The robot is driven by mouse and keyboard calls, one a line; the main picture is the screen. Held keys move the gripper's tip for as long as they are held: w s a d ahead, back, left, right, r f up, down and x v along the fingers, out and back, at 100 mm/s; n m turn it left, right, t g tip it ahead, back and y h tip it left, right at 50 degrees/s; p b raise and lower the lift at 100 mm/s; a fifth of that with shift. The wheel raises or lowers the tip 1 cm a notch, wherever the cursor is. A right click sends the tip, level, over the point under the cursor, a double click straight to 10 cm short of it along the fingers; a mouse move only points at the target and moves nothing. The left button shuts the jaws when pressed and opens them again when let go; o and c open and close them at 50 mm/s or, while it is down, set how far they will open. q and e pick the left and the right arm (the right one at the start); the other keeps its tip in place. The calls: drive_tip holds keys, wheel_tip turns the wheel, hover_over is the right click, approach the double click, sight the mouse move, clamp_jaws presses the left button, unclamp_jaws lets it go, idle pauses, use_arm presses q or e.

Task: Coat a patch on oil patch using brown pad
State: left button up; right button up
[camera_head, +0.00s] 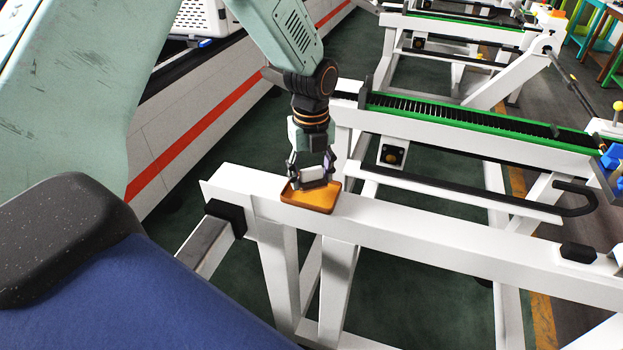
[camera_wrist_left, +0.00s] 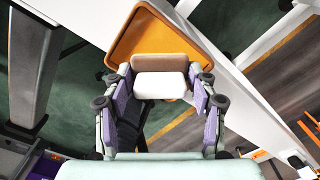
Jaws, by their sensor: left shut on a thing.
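I cannot make out an oil patch. My right gripper is not in view.
The white loading rack's beam (camera_head: 430,240) runs to the right, with black blocks along it. Behind it is a green-edged roller rail (camera_head: 480,125). A grey wall with a red stripe (camera_head: 210,120) stands at the left. Dark green floor (camera_head: 400,315) shows between the legs.

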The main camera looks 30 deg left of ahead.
sight(312, 168)
use_arm(q)
wheel_tip(312, 168, up, 2)
drive_tip(key=shift+r, duration=1.35)
drive_tip(key=shift+s, duration=0.1)
